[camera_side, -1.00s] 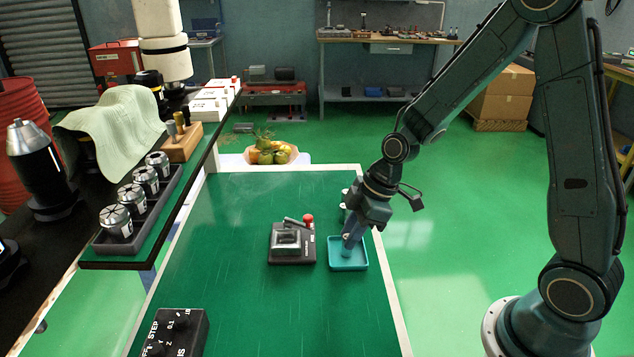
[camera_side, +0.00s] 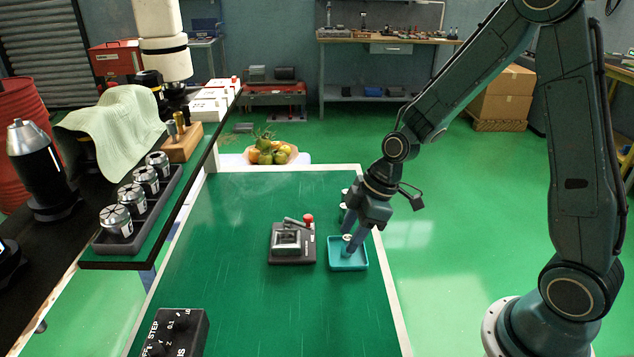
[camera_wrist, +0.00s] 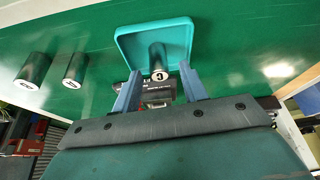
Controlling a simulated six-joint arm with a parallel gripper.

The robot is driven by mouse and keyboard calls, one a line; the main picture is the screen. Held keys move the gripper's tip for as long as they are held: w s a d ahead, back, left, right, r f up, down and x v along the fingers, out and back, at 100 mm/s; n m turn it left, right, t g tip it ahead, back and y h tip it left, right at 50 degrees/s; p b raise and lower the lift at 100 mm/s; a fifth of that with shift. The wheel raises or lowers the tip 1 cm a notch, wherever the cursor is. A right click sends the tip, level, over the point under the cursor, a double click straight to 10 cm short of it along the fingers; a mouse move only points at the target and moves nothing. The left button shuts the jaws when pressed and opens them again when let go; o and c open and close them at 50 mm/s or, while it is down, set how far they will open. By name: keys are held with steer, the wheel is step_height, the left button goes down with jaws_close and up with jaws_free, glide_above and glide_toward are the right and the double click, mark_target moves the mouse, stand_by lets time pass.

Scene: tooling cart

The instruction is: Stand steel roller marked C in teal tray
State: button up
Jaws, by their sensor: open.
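The teal tray (camera_side: 348,262) sits on the green bench top, right of the small vise. The steel roller marked C (camera_wrist: 158,72) stands upright in the tray, its marked end facing up in the wrist view; its top also shows in the side view (camera_side: 347,238). My gripper (camera_side: 352,245) is open just above the tray, with its fingers on either side of the roller. In the wrist view the two blue fingers (camera_wrist: 160,82) are spread with gaps beside the roller.
Two other marked rollers, one nearer the tray (camera_wrist: 75,69) and one farther (camera_wrist: 35,68), stand outside it. The small vise (camera_side: 292,243) with a red knob is close left of the tray. A black control box (camera_side: 178,333) lies at the front left.

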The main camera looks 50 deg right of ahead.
steer(key=v, duration=1.2)
stand_by(0.6)
steer(key=s+r+m+t+h, duration=0.1)
steer(key=s+r+m, duration=0.3)
steer(key=s, duration=0.4)
steer(key=s+r+m+t+h, duration=0.1)
steer(key=s+r+m+h, duration=0.1)
steer(key=s+r+m, duration=0.2)
steer(key=s+a+m, duration=0.1)
steer(key=s+m, duration=0.1)
steer(key=s, duration=0.2)
steer(key=shift+r+t, duration=0.25)
steer(key=shift+t, duration=0.15)
